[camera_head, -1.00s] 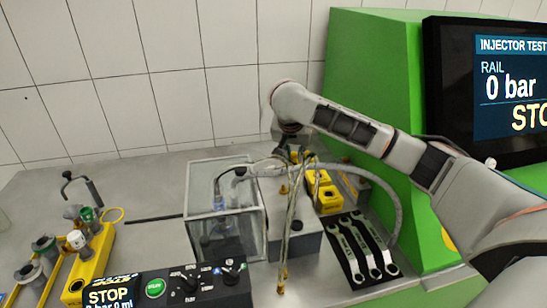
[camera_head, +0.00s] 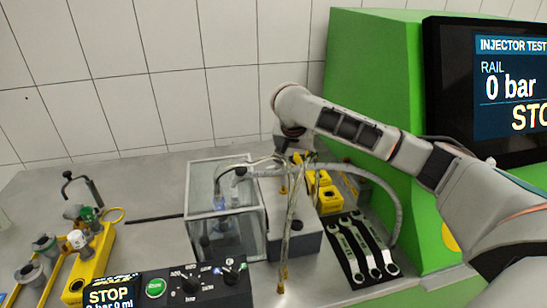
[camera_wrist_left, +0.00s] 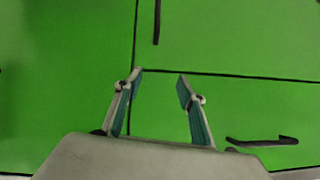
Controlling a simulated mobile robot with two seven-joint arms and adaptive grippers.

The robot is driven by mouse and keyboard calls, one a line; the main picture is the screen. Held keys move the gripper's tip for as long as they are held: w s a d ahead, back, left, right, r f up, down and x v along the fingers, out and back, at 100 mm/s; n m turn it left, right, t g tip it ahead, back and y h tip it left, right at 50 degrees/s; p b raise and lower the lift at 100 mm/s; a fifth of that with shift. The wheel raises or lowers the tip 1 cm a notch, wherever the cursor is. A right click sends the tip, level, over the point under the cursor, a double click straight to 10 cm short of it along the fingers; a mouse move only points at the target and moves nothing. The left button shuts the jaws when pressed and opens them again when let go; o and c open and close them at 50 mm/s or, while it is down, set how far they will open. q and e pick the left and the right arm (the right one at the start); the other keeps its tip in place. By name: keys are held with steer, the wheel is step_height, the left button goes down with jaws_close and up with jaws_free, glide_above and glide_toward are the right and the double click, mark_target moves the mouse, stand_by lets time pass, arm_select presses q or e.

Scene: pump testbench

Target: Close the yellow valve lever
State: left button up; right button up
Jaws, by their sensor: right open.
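My right gripper (camera_head: 291,158) hangs above the grey block (camera_head: 292,243) in the middle of the bench, in the head view. It is open, small and partly lost among hoses. Small yellow-brass parts (camera_head: 284,187) sit just below it at the top of the block. I cannot tell for sure which of them is the yellow valve lever, or its angle. Whether the fingers touch anything is unclear. My left gripper (camera_wrist_left: 160,82) shows in the left wrist view, open and empty, in front of green cabinet panels (camera_wrist_left: 230,110).
A clear box (camera_head: 226,215) stands left of the block. Yellow blocks (camera_head: 328,198) and a black tray of wrenches (camera_head: 347,275) lie to the right. Hoses (camera_head: 290,225) hang in front. A control panel (camera_head: 190,285) is at the front, a green machine (camera_head: 372,90) at the right.

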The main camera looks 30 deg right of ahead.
steer(key=shift+r, duration=0.1)
steer(key=shift+d+r, duration=0.1)
steer(key=shift+r, duration=2.9)
